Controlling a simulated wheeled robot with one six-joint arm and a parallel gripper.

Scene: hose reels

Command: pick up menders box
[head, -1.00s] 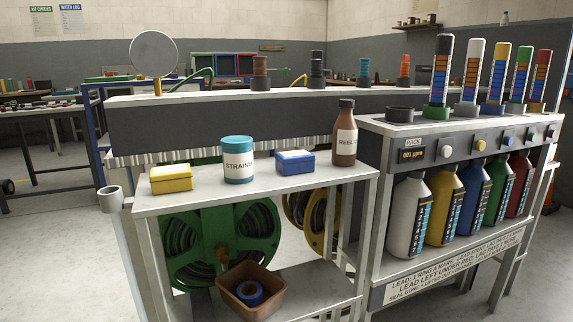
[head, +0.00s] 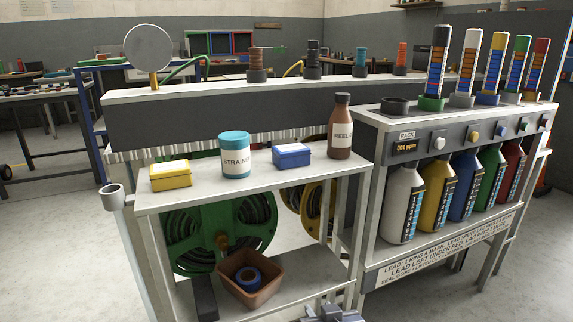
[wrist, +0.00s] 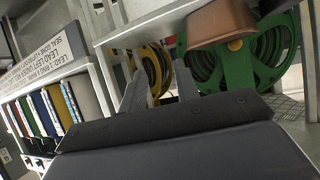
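A yellow box (head: 171,175) with a pale label on its lid sits at the left of the white bench shelf. A blue box (head: 292,155) with a pale label sits further right. I cannot read either label, so I cannot tell which is the menders box. Between them stands a teal-lidded strainer jar (head: 235,155). My gripper (head: 326,314) just shows at the bottom edge of the head view, low in front of the bench. In the wrist view my gripper (wrist: 160,88) has its two fingers apart with nothing between them. Neither box shows there.
A brown bottle (head: 340,127) stands right of the blue box. Below are a green hose reel (head: 262,222) and a brown bin (head: 262,292) holding a blue roll. A rack (head: 385,125) with several coloured bottles stands at the right. The shelf front is clear.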

